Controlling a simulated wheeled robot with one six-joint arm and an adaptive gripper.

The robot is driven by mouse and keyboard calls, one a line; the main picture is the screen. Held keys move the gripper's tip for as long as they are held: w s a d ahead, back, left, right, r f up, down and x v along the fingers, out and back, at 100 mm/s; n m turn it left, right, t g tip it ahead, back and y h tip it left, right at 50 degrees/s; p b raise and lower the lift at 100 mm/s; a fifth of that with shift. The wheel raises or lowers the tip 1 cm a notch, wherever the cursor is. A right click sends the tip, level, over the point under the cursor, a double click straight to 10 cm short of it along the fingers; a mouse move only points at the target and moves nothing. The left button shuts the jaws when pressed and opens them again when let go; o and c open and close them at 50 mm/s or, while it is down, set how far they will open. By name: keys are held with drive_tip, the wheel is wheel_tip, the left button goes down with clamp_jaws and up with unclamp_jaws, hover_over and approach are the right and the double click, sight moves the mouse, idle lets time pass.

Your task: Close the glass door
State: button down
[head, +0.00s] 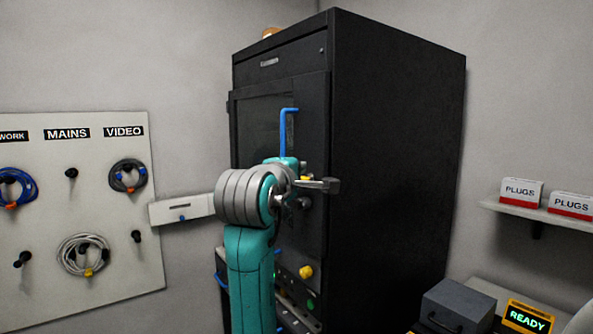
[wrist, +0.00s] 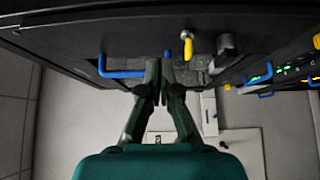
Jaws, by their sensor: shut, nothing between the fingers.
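The glass door (head: 262,118) is a dark framed panel on the front of the tall black cabinet (head: 395,150). It stands close to the cabinet front, and I cannot tell whether it is fully shut. A blue handle (head: 288,135) sits upright on it and also shows in the wrist view (wrist: 122,72), left of my fingers. My gripper (wrist: 160,72) is shut and empty, with its fingertips close to the door's dark face; I cannot tell if they touch. In the head view my arm hides the fingers and part of the door's lower area.
A pegboard (head: 120,215) with coiled cables hangs on the left wall. A yellow knob (head: 306,271) is low on the cabinet. A shelf with plug boxes (head: 521,192), a grey box (head: 458,304) and a READY display (head: 527,318) are at right.

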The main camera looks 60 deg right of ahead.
drive_tip(key=s, duration=0.8)
drive_tip(key=shift+f, duration=0.15)
